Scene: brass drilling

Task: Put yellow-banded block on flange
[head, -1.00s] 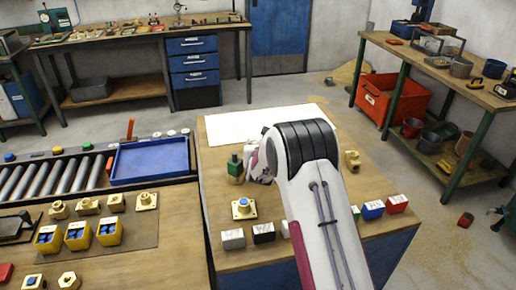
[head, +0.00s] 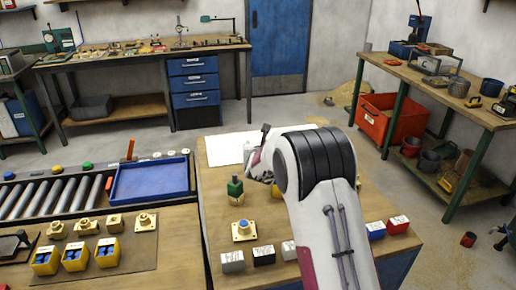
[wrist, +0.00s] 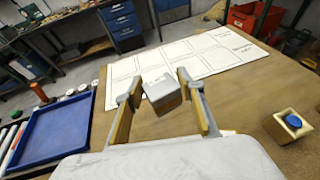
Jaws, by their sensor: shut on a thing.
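My gripper (wrist: 161,108) is shut on a small block (wrist: 163,92), which sits tilted between the two fingers. In the head view my arm largely hides the gripper (head: 262,168), and the block cannot be made out there. A square brass flange (head: 245,231) with a blue round centre lies on the right-hand bench, to the left of my arm.
A green-topped brass piece (head: 235,188) stands behind the flange. A blue tray (head: 118,198) is at left. A white sheet (wrist: 205,48) lies beyond my gripper.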

